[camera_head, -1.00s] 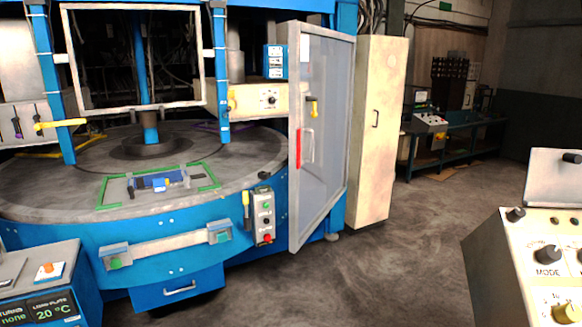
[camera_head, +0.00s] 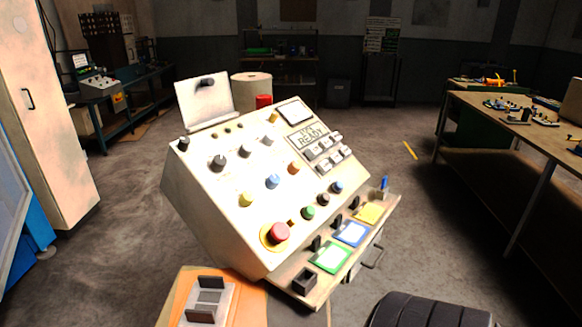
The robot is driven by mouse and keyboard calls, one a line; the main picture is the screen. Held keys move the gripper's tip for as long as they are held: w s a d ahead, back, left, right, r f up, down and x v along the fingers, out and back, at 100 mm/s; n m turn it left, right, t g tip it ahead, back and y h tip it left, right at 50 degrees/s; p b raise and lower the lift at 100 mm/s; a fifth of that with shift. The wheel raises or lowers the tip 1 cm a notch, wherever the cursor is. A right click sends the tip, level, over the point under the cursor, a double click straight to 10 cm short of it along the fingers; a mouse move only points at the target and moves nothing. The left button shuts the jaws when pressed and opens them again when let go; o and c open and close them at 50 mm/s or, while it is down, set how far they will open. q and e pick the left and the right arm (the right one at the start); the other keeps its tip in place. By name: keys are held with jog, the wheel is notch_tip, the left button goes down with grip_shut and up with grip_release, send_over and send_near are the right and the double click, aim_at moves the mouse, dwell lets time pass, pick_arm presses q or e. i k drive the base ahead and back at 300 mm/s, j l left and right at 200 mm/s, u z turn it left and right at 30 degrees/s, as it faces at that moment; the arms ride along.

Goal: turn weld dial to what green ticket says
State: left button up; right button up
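A cream control console (camera_head: 205,200) stands tilted in the middle of the view. Black dials sit in a row on its sloped face: one at the left (camera_head: 218,163), one in the middle (camera_head: 245,151) and one at the right (camera_head: 268,140). Their labels are too small to read, so I cannot tell which is the weld dial. A green ticket (camera_head: 330,257) lies on the ledge along the console's front edge; its writing is not legible. A blue ticket (camera_head: 352,233) and a yellow ticket (camera_head: 371,213) lie beyond it. Neither of my grippers is in view.
A red stop button (camera_head: 280,232) sits low on the console. An orange-topped stand (camera_head: 172,312) with a metal holder is at the bottom. A black ribbed object (camera_head: 425,312) is at bottom right. A workbench (camera_head: 490,120) stands right; open floor lies between it and the console.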

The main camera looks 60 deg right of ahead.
aim_at(249, 195)
jog(key=z, duration=1.7)
